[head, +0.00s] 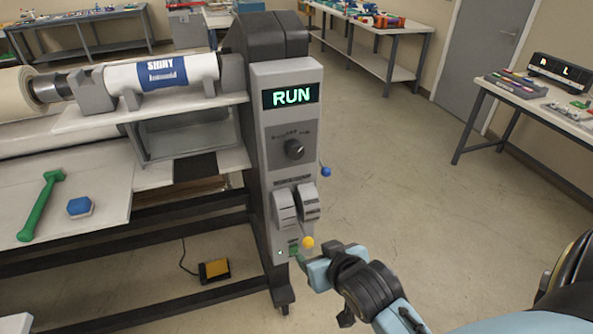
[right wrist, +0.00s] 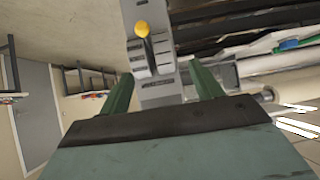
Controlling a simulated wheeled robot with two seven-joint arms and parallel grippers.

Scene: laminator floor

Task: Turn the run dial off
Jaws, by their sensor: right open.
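The run dial (head: 293,149) is a round dark knob on the grey control panel (head: 259,190) of the laminator. A lit display (head: 291,95) above it reads RUN in green. I cannot make out the dial in the right wrist view. My right gripper (head: 303,259) is open and empty, low by the panel's bottom end, well below the dial. Its green fingers are spread in the right wrist view (right wrist: 163,78), with part of the panel (right wrist: 160,92) between them. My left gripper is not in view.
A yellow-knobbed lever (head: 308,243) stands just above my right gripper, below two grey switch housings (head: 296,205). A blue ball knob (head: 326,172) sticks out at the panel's right. A green tool (head: 42,206) lies on the left table. The floor to the right is clear.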

